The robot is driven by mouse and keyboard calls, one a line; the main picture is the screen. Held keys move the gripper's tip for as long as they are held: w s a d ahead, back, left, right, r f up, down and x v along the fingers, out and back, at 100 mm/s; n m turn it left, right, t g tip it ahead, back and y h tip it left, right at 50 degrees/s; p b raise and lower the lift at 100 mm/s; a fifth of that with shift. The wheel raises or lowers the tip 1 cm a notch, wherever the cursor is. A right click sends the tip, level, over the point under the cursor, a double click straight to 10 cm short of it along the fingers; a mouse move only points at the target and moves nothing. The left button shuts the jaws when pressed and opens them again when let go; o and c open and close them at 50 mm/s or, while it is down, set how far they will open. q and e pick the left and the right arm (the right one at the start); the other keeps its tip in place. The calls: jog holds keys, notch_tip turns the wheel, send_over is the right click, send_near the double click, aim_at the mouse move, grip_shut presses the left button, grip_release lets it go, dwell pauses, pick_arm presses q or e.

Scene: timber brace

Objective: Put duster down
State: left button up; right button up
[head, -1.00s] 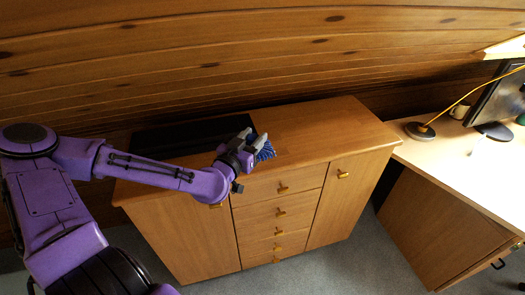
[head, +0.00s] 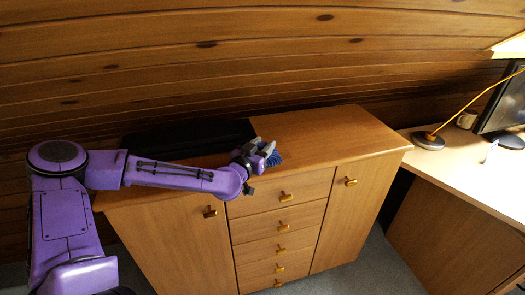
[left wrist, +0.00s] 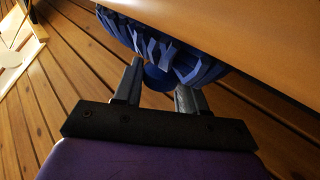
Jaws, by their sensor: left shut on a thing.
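The blue duster (head: 274,158) is at the top of the wooden cabinet (head: 330,140), near its front edge. My left gripper (head: 262,149) is shut on it. In the left wrist view the duster's blue fringed head (left wrist: 165,55) lies past the gripper fingers (left wrist: 160,88), close against the cabinet's wooden surface (left wrist: 240,30). I cannot tell whether the duster touches the cabinet top. The grip itself is partly hidden in the head view by the fingers. My right gripper is not in view.
A black flat object (head: 190,138) lies on the left rear of the cabinet top. The cabinet top to the right of my gripper is clear.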

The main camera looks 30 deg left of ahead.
pick_arm(q)
jog(key=shift+f, duration=0.2)
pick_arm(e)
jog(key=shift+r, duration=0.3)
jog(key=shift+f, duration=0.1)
pick_arm(q)
jog(key=o, duration=1.1)
jog(key=shift+f, duration=0.15)
